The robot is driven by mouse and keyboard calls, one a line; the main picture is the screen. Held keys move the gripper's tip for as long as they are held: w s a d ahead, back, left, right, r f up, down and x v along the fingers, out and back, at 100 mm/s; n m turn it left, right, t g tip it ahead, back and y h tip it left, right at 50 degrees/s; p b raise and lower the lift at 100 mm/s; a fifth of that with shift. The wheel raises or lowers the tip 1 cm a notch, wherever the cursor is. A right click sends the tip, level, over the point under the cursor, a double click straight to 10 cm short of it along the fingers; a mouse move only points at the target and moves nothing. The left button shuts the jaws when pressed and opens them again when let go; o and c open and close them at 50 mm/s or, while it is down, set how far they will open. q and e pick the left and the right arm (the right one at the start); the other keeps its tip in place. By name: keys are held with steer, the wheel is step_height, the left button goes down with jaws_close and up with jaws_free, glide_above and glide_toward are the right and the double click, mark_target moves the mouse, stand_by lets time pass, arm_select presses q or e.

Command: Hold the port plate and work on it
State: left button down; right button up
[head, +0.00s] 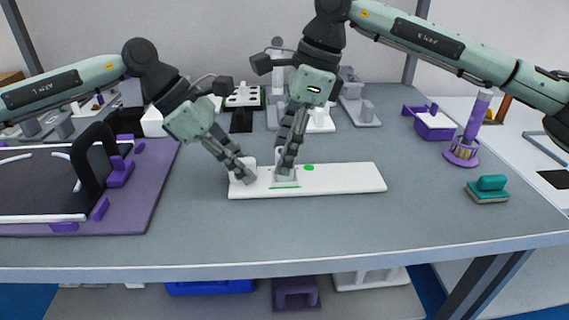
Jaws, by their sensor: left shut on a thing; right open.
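The port plate (345,180) is a long white bar lying flat on the grey table in the head view. It has a green dot (309,168) near its middle and a green line along its front edge. My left gripper (247,178) is shut on the plate's left end. My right gripper (286,172) points down, open, over the plate between the left end and the green dot. A small pale block (285,181) shows at its fingertips. The fingers hide much of it, and I cannot tell whether they touch it.
A purple mat (150,190) with a black panel and dark handle lies at the left. A purple tray (434,124), a purple-handled brush (466,145) and a teal-topped block (487,188) are at the right. Several fixtures stand behind. The table's front is clear.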

arm_select(q)
steer(key=shift+s+a+f, duration=0.1)
steer(key=shift+a+f, duration=0.05)
steer(key=shift+f, duration=0.25)
arm_select(e)
steer(key=shift+r, duration=2.15)
arm_select(q)
steer(key=c, duration=1.5)
jaws_free()
steer(key=shift+o, duration=0.7)
steer(key=shift+r, duration=0.1)
